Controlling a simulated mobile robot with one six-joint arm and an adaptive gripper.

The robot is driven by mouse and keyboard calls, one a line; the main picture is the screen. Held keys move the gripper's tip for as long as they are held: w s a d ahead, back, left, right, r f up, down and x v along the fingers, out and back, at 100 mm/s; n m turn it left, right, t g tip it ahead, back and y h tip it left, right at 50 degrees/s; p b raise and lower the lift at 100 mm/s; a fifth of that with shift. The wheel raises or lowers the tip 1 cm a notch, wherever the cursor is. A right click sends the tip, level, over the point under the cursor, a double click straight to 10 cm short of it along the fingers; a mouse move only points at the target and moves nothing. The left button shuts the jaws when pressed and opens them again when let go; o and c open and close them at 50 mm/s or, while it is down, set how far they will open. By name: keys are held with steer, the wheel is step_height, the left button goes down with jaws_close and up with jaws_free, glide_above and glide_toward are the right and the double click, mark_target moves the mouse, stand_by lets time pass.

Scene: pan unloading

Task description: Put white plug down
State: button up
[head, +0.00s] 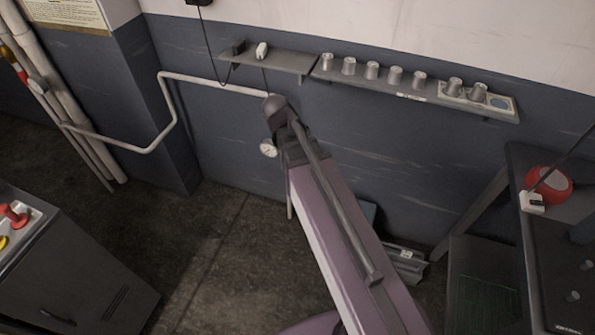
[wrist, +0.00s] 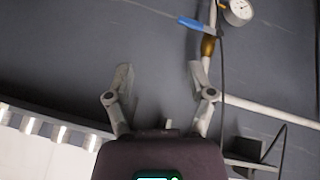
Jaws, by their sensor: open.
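A small white plug (head: 262,50) sits on the left wall shelf (head: 285,61), beside a small dark block (head: 238,47). A thin dark cable hangs below the shelf near it. A second white block (head: 533,202) with a dark cable lies at the right bench; I cannot tell whether it is also a plug. My gripper (wrist: 161,75) is open and empty in the wrist view, with the dark blue wall behind its fingers. In the head view the fingers are not clear behind my arm. The plug cannot be made out in the wrist view.
A shelf (head: 425,95) holds several metal cups. A white pipe (head: 215,82) runs along the wall; a gauge (wrist: 238,11) and blue valve handle (wrist: 197,25) show near my gripper. A red round object (head: 549,184) stands on the right bench. A cabinet (head: 75,275) stands at lower left.

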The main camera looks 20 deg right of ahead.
steer(key=s+a+f+n+g+y, duration=0.1)
steer(key=s+a+n+g+y, duration=0.1)
steer(key=s, duration=0.4)
steer(key=s+a+f+n+g+y, duration=0.2)
steer(key=s, duration=0.5)
steer(key=shift+s+y, duration=0.15)
steer(key=shift+y, duration=0.25)
steer(key=shift+c, duration=0.9)
